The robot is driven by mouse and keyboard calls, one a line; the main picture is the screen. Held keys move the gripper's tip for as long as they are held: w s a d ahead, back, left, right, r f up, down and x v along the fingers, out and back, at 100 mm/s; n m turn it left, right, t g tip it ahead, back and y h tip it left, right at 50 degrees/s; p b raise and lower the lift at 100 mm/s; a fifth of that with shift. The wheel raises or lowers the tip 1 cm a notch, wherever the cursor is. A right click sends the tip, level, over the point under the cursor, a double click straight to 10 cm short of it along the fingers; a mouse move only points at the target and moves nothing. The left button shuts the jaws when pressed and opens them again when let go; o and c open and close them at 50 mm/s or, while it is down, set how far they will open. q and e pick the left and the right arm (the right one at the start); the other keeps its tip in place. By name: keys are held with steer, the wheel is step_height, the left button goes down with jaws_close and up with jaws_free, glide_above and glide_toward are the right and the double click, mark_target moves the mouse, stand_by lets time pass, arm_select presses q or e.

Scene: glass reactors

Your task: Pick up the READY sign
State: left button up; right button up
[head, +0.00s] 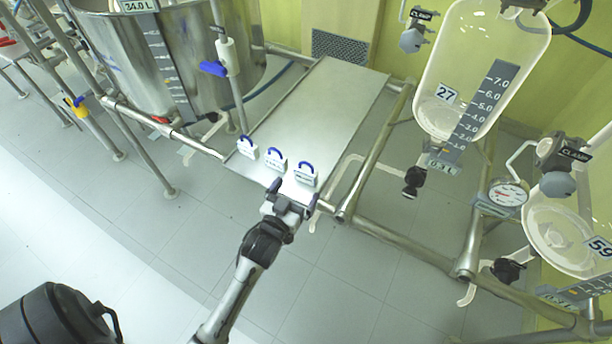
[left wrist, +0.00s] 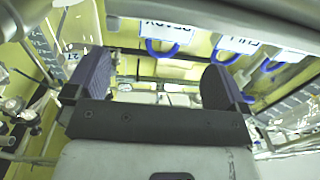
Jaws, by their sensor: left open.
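Three small white signs with blue loop handles stand in a row along the near edge of a metal shelf in the head view. The READY sign (head: 306,177) seems to be the rightmost; its lettering is too small to read there. In the left wrist view the READY sign (left wrist: 168,31) appears upside down, its blue loop between and beyond my fingers. My left gripper (head: 294,193) is open and empty, just in front of the READY sign, apart from its handle. Both purple-padded fingers show in the left wrist view (left wrist: 160,85). My right gripper is not in view.
The middle sign (head: 275,162) and the left sign (head: 247,150) stand close beside it. The metal shelf (head: 325,105) is bare behind them. A steel tank (head: 150,60) is at the left, a glass vessel (head: 470,40) at the right. Pipe rails (head: 390,235) run beside the shelf.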

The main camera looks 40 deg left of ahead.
mark_target(304, 175)
arm_select(q)
steer(key=x, duration=0.2)
steer(key=shift+w, duration=0.4)
steer(key=shift+w+a+b, duration=0.25)
steer(key=shift+w+b, duration=0.15)
steer(key=shift+w, duration=0.15)
steer(key=shift+w+a+f, duration=0.1)
steer(key=shift+w+f, duration=0.05)
steer(key=shift+w, duration=0.15)
steer(key=b+x, duration=0.2)
steer(key=x, duration=0.1)
steer(key=shift+a+f, duration=0.15)
steer(key=shift+a, duration=0.1)
steer(key=shift+w+a, duration=0.15)
steer(key=shift+w, duration=0.55)
steer(key=c, duration=1)
